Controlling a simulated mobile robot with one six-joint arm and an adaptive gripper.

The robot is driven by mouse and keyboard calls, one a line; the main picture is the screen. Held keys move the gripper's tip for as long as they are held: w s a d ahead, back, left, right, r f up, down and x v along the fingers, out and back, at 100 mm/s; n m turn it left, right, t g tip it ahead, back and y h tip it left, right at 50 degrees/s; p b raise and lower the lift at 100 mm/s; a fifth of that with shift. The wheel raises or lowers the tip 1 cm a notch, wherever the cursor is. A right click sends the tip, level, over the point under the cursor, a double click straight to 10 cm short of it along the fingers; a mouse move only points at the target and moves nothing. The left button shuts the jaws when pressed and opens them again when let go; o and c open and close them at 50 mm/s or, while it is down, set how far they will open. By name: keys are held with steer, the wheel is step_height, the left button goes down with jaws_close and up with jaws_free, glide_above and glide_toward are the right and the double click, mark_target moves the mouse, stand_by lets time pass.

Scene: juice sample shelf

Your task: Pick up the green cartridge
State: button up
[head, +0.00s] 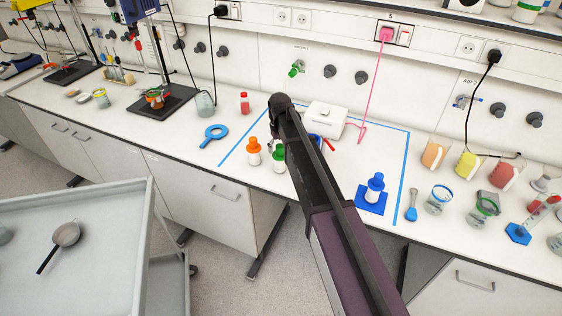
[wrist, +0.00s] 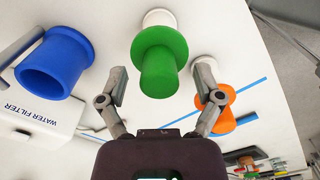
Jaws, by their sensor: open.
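The green cartridge (head: 278,157), a green top on a white lower part, stands on the bench just left of my arm in the head view. In the wrist view the green cartridge (wrist: 163,62) is at the top middle, seen from above. My gripper (wrist: 162,86) is open, with one finger on each side of the green top in the picture. No contact shows, and I cannot tell the height gap.
An orange cartridge (wrist: 222,97) stands close to the right finger in the wrist view. Another blue-topped bottle (head: 375,188) stands on a blue mat. Blue tape (head: 403,180) borders this area.

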jaws_close()
stand_by(0.3)
steer(key=shift+r, duration=0.15)
step_height(320, 180, up, 3)
steer(key=p, duration=0.3)
steer(key=shift+r, duration=0.1)
steer(key=shift+s+r+p, duration=0.2)
steer(key=shift+r+p, duration=0.1)
steer(key=shift+p, duration=0.2)
steer(key=s+d, duration=0.2)
steer(key=s, duration=0.5)
steer(key=s+d+p, duration=0.1)
steer(key=s+d, duration=0.2)
steer(key=s, duration=0.5)
steer(key=shift+r, duration=0.45)
steer(key=shift+w+f, duration=0.1)
